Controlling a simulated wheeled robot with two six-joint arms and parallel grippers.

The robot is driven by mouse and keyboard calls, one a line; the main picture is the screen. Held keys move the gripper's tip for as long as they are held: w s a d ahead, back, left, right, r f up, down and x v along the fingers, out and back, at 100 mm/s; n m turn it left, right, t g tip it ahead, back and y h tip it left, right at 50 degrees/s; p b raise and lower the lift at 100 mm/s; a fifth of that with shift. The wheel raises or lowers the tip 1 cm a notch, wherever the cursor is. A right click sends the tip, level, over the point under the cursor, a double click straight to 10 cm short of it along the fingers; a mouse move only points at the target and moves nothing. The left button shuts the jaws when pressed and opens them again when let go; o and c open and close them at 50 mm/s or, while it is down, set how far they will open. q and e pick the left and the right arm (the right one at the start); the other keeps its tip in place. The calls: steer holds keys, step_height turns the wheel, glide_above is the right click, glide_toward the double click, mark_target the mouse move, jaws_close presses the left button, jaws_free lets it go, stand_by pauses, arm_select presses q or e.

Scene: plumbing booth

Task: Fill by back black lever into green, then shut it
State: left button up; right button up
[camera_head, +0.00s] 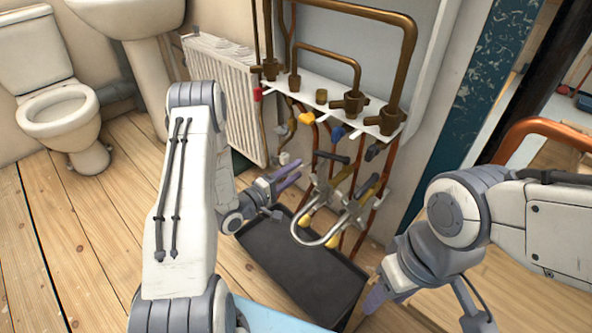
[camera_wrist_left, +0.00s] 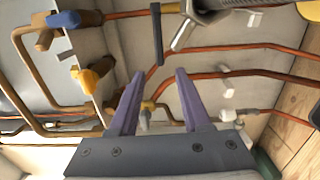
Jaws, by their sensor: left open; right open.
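A black lever (camera_head: 331,157) sits on the pipework above the curved metal spouts (camera_head: 318,238); a black lever (camera_wrist_left: 157,35) also shows in the left wrist view. Another dark handle (camera_head: 373,151) is at the right. I cannot tell which is the back one. My left gripper (camera_head: 290,175) is open and empty, left of the lever and apart from it; its purple fingers (camera_wrist_left: 155,100) show in the left wrist view. My right gripper (camera_head: 376,292) is open at the lower right, partly hidden by its own wrist. I see no clearly green container; a dark green object (camera_head: 241,163) is partly hidden behind my left arm.
A black tray (camera_head: 290,275) lies on the floor under the spouts. A toilet (camera_head: 62,112) is at the left. The wooden floor at left is clear.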

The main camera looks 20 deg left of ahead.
mark_target(331, 156)
arm_select(q)
steer(key=shift+w, duration=0.15)
steer(key=c, duration=0.5)
steer(key=shift+w+a+r+h, duration=0.2)
steer(key=shift+w+h, duration=0.1)
steer(key=shift+h, duration=0.1)
jaws_close()
steer(key=w+a+m+g+h+p, duration=0.3)
steer(key=w+a+m+g+h, duration=0.1)
steer(key=a+m+g+h, duration=0.25)
steer(key=b+x, duration=0.3)
steer(key=x, duration=0.6)
steer(key=shift+w+n+t+b, duration=0.3)
steer(key=shift+w+n+t, duration=0.15)
steer(key=shift+w, duration=0.15)
steer(key=shift+d+y, duration=0.1)
steer(key=shift+y, duration=0.15)
